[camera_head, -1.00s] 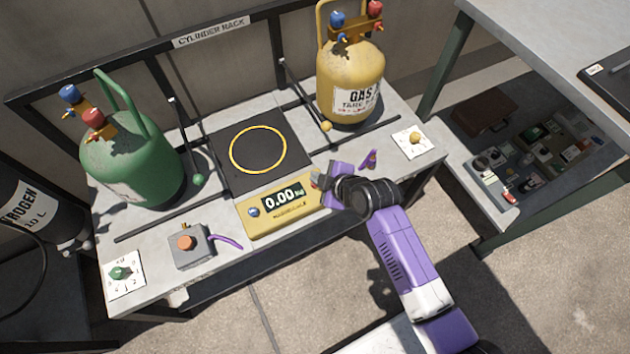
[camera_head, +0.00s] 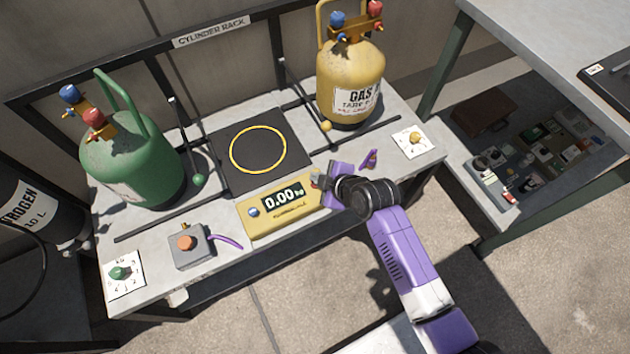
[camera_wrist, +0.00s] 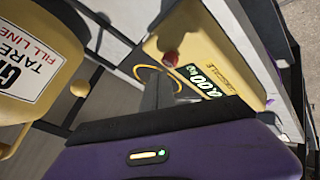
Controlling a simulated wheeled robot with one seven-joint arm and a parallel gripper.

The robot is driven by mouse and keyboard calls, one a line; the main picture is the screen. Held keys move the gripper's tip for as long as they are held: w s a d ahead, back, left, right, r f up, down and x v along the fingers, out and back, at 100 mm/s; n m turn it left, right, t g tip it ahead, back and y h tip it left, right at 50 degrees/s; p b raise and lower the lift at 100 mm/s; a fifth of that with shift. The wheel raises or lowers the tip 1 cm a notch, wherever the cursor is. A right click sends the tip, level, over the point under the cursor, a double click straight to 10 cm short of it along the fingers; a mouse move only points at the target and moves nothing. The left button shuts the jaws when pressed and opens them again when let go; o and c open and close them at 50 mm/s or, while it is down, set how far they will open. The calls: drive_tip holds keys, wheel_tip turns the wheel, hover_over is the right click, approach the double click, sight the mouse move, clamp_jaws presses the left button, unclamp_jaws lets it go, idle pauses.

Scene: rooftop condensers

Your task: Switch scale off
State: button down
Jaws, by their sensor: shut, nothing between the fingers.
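The yellow scale console (camera_head: 291,217) stands at the front of the rack table, its lit display (camera_head: 283,197) reading 0.00. A blue button (camera_head: 254,212) is at its left end. A red button is at its right end in the wrist view (camera_wrist: 171,58). The black scale platform (camera_head: 225,177) with a yellow ring lies behind the console, empty. My gripper (camera_head: 318,180) is at the console's right end, close to the red button. Its fingers (camera_wrist: 160,92) are shut and empty. I cannot tell whether they touch the button.
A green cylinder (camera_head: 135,170) stands left and a yellow gas cylinder (camera_head: 350,80) back right. A grey box with an orange button (camera_head: 187,243) sits left of the console. Dial plates (camera_head: 125,275) and (camera_head: 413,141) lie at the table's ends. Black rods cross the tabletop.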

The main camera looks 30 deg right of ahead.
drive_tip(key=shift+f, duration=0.4)
drive_tip(key=shift+f+b, duration=0.6)
drive_tip(key=shift+b, duration=0.05)
idle(0.7)
drive_tip(key=shift+r, duration=0.1)
drive_tip(key=shift+r+p, duration=0.9)
wheel_tip(320, 180, up, 5)
drive_tip(key=p, duration=0.4)
drive_tip(key=shift+r, duration=0.1)
idle(0.9)
